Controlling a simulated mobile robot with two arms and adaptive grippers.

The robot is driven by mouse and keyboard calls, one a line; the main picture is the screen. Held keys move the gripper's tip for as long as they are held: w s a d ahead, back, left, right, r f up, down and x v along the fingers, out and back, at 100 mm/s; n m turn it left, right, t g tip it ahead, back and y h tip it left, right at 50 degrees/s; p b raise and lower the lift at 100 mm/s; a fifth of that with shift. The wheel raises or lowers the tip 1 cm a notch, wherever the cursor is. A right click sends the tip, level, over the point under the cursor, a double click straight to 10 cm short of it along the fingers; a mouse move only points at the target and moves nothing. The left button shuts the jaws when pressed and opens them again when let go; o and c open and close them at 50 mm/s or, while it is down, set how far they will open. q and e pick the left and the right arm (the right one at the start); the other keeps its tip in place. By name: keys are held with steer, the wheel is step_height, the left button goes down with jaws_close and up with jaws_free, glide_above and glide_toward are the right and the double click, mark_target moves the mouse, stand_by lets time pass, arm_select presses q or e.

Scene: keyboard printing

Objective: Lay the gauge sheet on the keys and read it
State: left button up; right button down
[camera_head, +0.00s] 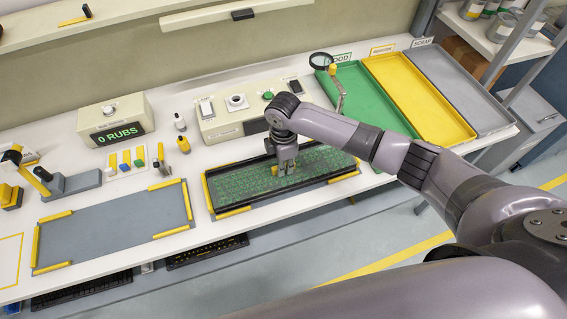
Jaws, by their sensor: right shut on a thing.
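A green gauge sheet (238,184) with a fine pattern lies over the keys of a black keyboard (214,199), which sits on the bench between yellow corner strips. The sheet covers most of the key area, so the keys under it are hard to make out. My right gripper (284,172) points down at the middle of the sheet. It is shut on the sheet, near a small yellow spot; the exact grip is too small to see. Whether the sheet lies fully flat on the keys cannot be told. My left gripper is out of view.
An empty grey mat (115,225) with yellow strips lies to the left. Behind stand a counter box (115,118) reading "0 RUBS" and a beige console (240,112). A magnifier (321,60) stands near green (352,115), yellow (418,95) and grey trays (465,92).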

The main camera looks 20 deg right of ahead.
steer(key=shift+r, duration=0.1)
steer(key=shift+f, duration=0.3)
steer(key=shift+f, duration=0.15)
steer(key=shift+p, duration=0.4)
steer(key=shift+f, duration=0.2)
stand_by(0.6)
steer(key=shift+f, duration=0.1)
steer(key=c, duration=1.5)
jaws_free()
steer(key=shift+c, duration=0.2)
